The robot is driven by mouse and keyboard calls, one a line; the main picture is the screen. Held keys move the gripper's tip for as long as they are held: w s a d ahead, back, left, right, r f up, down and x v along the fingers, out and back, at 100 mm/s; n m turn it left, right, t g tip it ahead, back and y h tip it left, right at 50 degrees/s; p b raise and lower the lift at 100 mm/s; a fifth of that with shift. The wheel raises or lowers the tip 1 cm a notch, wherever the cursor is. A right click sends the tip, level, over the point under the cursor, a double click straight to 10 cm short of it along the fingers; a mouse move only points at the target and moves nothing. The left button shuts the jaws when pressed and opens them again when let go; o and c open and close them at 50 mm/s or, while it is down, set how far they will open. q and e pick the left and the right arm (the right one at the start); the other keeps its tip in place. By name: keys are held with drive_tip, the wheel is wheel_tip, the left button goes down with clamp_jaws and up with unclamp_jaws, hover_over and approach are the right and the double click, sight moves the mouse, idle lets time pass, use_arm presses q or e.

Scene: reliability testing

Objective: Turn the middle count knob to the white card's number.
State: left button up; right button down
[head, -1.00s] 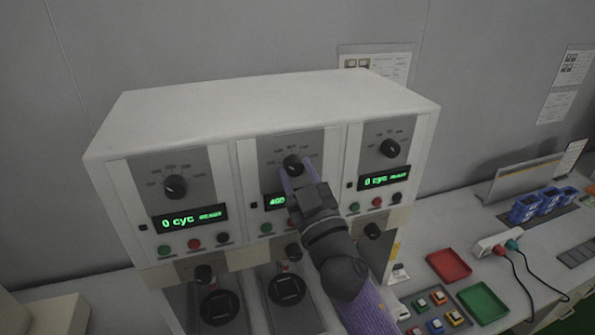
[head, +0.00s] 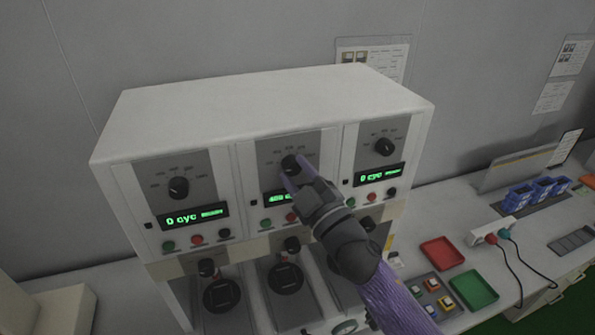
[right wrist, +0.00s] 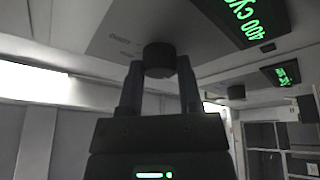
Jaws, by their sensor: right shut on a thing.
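The middle count knob (head: 290,163) is a round black knob on the middle grey panel of the white tester box. My right gripper (head: 294,173) is shut on it. In the right wrist view the two dark fingers (right wrist: 160,83) stand on either side of the black knob (right wrist: 159,58). The middle display (head: 280,198) glows green and is partly covered by my gripper; in the right wrist view the display (right wrist: 252,20) reads 400 cyc. I cannot make out a white card with a readable number. My left gripper is not in view.
The left knob (head: 178,188) and right knob (head: 386,147) sit above displays reading 0 cyc. Push buttons line the panels below. On the bench to the right are a red tray (head: 441,254), a green tray (head: 474,290) and blue bins (head: 533,192). Sheets (head: 372,57) hang on the wall.

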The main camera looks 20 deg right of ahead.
drive_tip(key=shift+c, duration=1.4)
unclamp_jaws()
drive_tip(key=b+v, duration=0.3)
drive_tip(key=v, duration=0.7)
